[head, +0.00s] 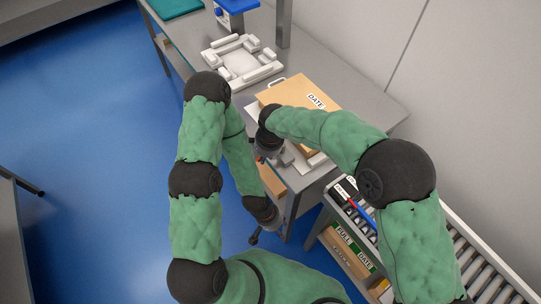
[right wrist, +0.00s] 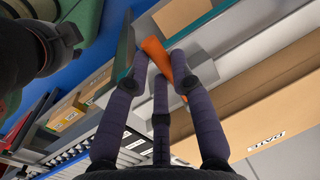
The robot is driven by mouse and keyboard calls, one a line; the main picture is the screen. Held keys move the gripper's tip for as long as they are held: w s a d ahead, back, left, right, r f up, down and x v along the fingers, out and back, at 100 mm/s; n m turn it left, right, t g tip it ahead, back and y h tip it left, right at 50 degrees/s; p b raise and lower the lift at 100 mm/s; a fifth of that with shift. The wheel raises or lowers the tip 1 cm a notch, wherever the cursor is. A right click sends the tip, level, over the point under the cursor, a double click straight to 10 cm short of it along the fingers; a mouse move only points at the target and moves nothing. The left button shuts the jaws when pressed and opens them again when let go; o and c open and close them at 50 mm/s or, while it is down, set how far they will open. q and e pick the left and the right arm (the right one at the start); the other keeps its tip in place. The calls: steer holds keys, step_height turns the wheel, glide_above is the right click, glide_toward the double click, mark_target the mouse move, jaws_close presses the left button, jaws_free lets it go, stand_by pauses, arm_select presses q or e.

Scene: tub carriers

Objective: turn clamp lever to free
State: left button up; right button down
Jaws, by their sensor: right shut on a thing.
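The clamp lever (right wrist: 154,52) is orange and shows in the right wrist view between the fingertips of my right gripper (right wrist: 160,72). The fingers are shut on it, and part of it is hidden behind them. In the head view my right gripper (head: 274,154) is at the bench's front edge, beside a cardboard box (head: 292,92) labelled DATE. The lever cannot be made out clearly there. My left gripper (head: 255,236) hangs low in front of the bench, away from the lever. Its fingers are too small and dark to tell open from shut.
The grey bench (head: 372,108) carries a white moulded tray (head: 243,64) and a teal item (head: 176,7) farther back. A roller conveyor (head: 470,240) stands at the right, with labelled boxes below.

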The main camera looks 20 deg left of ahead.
stand_by(0.3)
steer(key=c, duration=1.1)
jaws_free()
steer(key=shift+o, duration=0.2)
